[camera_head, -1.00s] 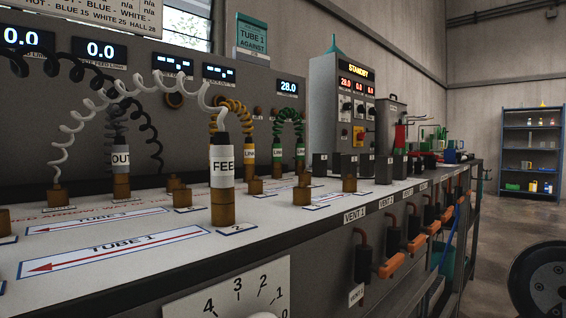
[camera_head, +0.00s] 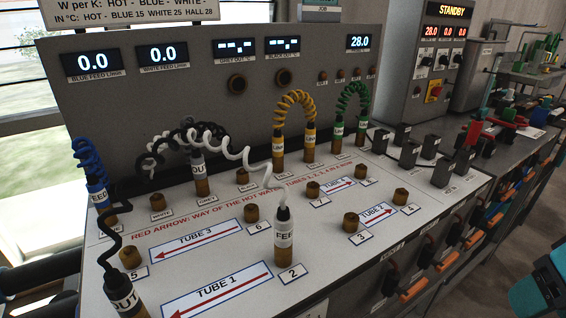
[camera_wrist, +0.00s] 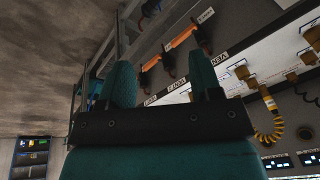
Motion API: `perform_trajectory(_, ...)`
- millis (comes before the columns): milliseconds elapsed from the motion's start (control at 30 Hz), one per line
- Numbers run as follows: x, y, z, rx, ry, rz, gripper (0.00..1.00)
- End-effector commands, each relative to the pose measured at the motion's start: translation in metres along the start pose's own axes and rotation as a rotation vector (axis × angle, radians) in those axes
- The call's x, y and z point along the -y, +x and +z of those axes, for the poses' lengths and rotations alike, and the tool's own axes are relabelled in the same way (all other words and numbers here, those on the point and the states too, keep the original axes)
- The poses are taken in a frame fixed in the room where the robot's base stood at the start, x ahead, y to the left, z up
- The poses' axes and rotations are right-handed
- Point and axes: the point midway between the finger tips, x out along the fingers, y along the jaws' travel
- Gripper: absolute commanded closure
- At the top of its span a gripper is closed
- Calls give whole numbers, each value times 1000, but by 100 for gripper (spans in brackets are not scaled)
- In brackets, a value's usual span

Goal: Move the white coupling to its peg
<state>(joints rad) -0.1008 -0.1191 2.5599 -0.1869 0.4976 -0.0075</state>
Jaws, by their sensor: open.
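The white coupling (camera_head: 284,236), labelled FEED with a black collar and brass base, stands upright at position 2 on the bench top. A coiled white hose (camera_head: 232,152) runs from its top to the left, towards the brass fitting marked WHITE (camera_head: 158,203). Bare brass pegs stand at other numbered places, such as 3 (camera_head: 351,222), 6 (camera_head: 251,213) and 5 (camera_head: 130,257). My gripper (camera_wrist: 160,62) is open and empty in the wrist view, with teal fingers apart, away from the coupling. A teal part of my arm shows at the head view's lower right edge.
An OUT coupling (camera_head: 199,174), a blue FEED coupling (camera_head: 97,192) and a front OUT coupling (camera_head: 124,295) stand nearby with hoses. Yellow (camera_head: 295,105) and green (camera_head: 352,100) hose loops stand behind. Orange vent handles (camera_head: 413,290) stick out from the bench front.

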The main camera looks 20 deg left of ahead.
Motion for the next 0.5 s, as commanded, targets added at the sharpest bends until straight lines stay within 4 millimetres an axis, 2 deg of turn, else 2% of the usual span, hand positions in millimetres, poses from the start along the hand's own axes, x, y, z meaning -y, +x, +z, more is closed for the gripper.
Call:
perform_trajectory(33, -2, -40, -11, -2, 19, 19, 42)
perform_trajectory(100, -8, -61, -19, -8, 37, 45, 42)
perform_trajectory(300, -21, -104, -38, -20, 29, 115, 42)
perform_trajectory(500, -26, -130, -58, -25, -85, 189, 42)
